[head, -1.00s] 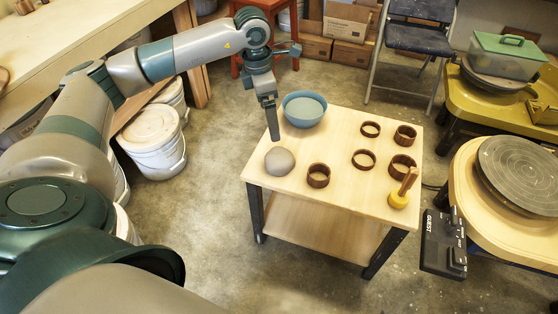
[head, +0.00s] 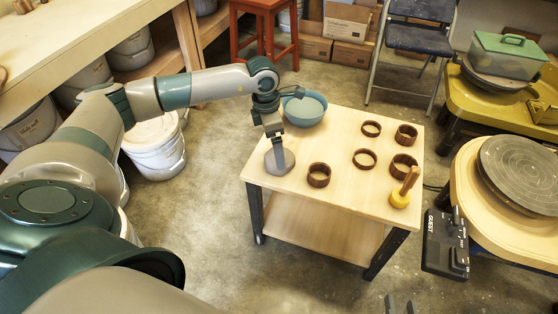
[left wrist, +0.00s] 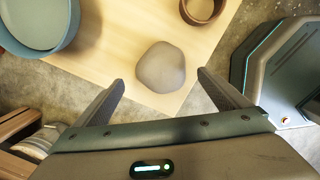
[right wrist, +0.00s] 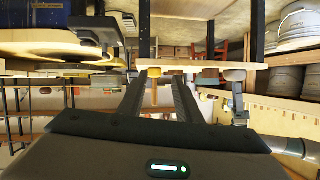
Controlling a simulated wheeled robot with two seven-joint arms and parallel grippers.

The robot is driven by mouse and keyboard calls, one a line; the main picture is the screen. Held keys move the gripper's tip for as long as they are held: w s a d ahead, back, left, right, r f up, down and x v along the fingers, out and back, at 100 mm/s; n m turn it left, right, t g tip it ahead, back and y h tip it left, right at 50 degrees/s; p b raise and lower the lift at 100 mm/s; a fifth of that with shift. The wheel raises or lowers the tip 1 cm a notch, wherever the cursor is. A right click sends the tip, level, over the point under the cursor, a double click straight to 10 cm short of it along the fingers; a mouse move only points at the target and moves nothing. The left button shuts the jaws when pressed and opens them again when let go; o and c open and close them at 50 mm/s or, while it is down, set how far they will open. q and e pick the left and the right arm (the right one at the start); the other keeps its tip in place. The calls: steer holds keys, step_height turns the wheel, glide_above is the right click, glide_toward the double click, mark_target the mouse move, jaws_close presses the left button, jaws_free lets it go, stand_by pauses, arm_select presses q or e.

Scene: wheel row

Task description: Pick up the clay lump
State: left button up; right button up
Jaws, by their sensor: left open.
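The grey, rounded clay lump (head: 289,160) sits on the near left part of the small wooden table (head: 330,190). My left gripper (head: 279,166) points down over the lump, and a finger hides part of it in the head view. In the left wrist view the lump (left wrist: 162,68) shows between and just beyond the two spread fingers (left wrist: 160,82), with gaps on both sides. That gripper is open and empty. My right gripper (right wrist: 158,88) is open and empty, away from the table; only its fingertips (head: 400,306) show at the head view's bottom edge.
A blue bowl (head: 304,110) stands behind the lump. A brown ring (head: 319,175) lies right of it, with several more rings farther right. A yellow wooden-handled tool (head: 400,198) stands at the table's right corner. A pottery wheel (head: 520,172) is at the right.

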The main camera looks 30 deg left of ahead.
arm_select(q)
steer(key=shift+f, duration=0.1)
steer(key=shift+d+f, duration=0.1)
steer(key=shift+f, duration=0.2)
steer(key=f, duration=0.4)
steer(key=shift+w+d+b, duration=0.15)
steer(key=shift+d+b, duration=0.15)
steer(key=shift+d, duration=0.05)
steer(key=shift+f, duration=0.15)
arm_select(e)
steer(key=shift+w+a+r+t+y, duration=0.2)
steer(key=shift+r+t, duration=0.15)
steer(key=shift+r, duration=0.2)
steer(key=shift+w+a+r+t+y, duration=0.1)
steer(key=shift+w+r+t, duration=0.1)
steer(key=shift+r+t, duration=0.25)
arm_select(q)
steer(key=shift+c, duration=0.3)
steer(key=c, duration=1.2)
steer(key=shift+r, duration=0.2)
